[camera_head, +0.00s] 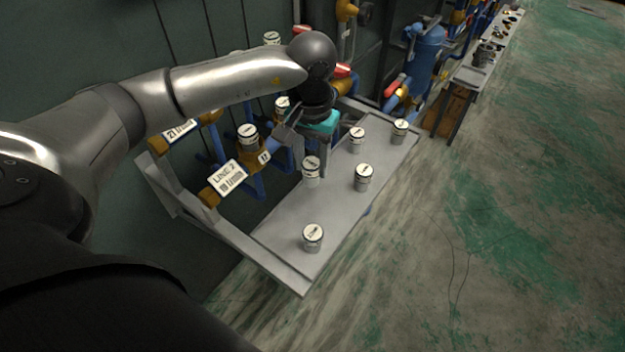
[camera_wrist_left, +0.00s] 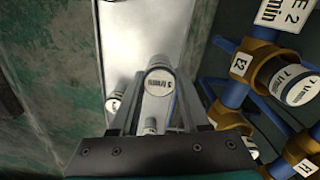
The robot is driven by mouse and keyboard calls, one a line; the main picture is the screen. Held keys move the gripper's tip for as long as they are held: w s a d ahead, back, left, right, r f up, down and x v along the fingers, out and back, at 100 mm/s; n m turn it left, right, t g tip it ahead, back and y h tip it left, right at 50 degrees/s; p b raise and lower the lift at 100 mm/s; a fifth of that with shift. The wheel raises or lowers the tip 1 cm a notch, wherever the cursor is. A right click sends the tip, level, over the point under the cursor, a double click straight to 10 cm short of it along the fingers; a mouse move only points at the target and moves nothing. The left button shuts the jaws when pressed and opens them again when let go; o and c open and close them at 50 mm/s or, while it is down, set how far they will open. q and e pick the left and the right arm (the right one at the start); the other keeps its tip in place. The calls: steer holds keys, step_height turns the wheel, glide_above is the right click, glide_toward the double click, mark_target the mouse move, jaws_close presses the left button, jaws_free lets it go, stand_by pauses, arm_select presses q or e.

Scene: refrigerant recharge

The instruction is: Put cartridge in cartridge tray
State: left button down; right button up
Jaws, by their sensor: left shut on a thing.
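My left gripper (camera_head: 306,150) points down over the grey cartridge tray (camera_head: 275,232). It is shut on a white-topped metal cartridge (camera_head: 311,168), which also shows between the fingers in the left wrist view (camera_wrist_left: 159,82). I cannot tell whether this cartridge touches the tray or hangs just above it. Similar cartridges stand upright on the tray: one at the near end (camera_head: 313,238), one to the right (camera_head: 363,178), and others farther back (camera_head: 357,134). The tray also shows in the left wrist view (camera_wrist_left: 145,35). My right gripper is not in view.
Blue pipes with brass fittings stand left of the tray, one with a white-topped cartridge (camera_head: 248,136) and a LINE 2 sign (camera_head: 227,177). A blue tank (camera_head: 424,52) stands behind. The floor to the right is clear.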

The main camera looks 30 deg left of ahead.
mark_target(312, 180)
arm_select(q)
step_height(312, 180, down, 5)
steer(key=shift+f+b, duration=0.1)
steer(key=shift+b, duration=0.25)
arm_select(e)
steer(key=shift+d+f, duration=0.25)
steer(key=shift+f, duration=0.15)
arm_select(q)
steer(key=shift+c, duration=2)
jaws_free()
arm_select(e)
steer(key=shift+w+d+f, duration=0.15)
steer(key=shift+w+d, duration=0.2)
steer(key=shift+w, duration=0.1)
